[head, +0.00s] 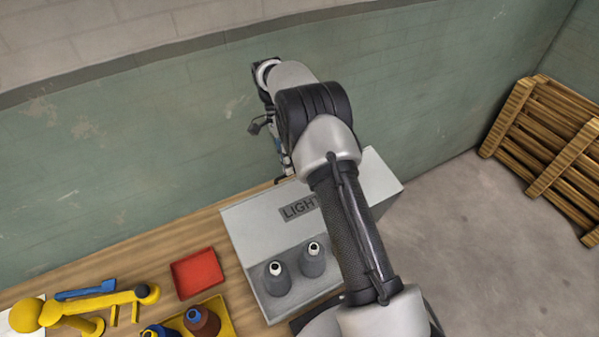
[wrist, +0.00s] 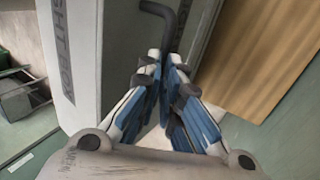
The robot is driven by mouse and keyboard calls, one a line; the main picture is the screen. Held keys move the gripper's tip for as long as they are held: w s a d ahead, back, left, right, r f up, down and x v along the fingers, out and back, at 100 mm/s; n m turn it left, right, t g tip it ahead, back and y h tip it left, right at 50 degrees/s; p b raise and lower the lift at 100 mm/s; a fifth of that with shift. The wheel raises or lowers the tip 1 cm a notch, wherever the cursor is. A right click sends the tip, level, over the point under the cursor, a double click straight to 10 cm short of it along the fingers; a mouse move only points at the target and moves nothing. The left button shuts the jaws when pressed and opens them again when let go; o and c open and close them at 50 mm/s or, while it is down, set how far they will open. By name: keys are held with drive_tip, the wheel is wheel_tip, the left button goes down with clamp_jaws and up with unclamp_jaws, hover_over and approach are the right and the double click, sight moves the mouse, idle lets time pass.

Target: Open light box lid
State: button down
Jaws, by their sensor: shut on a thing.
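The light box (head: 240,222) is a pale grey box on the wooden table, with a dark label reading "LIGH..." on its upper panel. My arm covers part of the label and the box's right side. Two dark grey cones with white tops (head: 277,279) (head: 313,260) stand in the box's near part. My gripper (wrist: 165,65) is at the box's far edge, mostly hidden in the head view. In the wrist view its blue-padded fingers are shut on a dark bent handle (wrist: 168,22) beside the labelled pale panel (wrist: 85,75).
A red tray (head: 197,273) lies left of the box. A green wall (head: 120,170) rises close behind the table (head: 150,248). Wooden pallets (head: 545,150) stand at the right.

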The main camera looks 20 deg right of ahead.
drive_tip(key=shift+w+a+f, duration=0.15)
drive_tip(key=shift+w+f, duration=0.25)
drive_tip(key=shift+f, duration=0.2)
drive_tip(key=shift+w+a+f, duration=0.1)
drive_tip(key=shift+w+f, duration=0.25)
drive_tip(key=shift+f, duration=0.25)
drive_tip(key=c, duration=1.9)
unclamp_jaws()
drive_tip(key=shift+w, duration=0.1)
drive_tip(key=shift+o, duration=1.1)
drive_tip(key=shift+w, duration=0.3)
drive_tip(key=shift+r, duration=0.15)
wheel_tip(320, 180, up, 10)
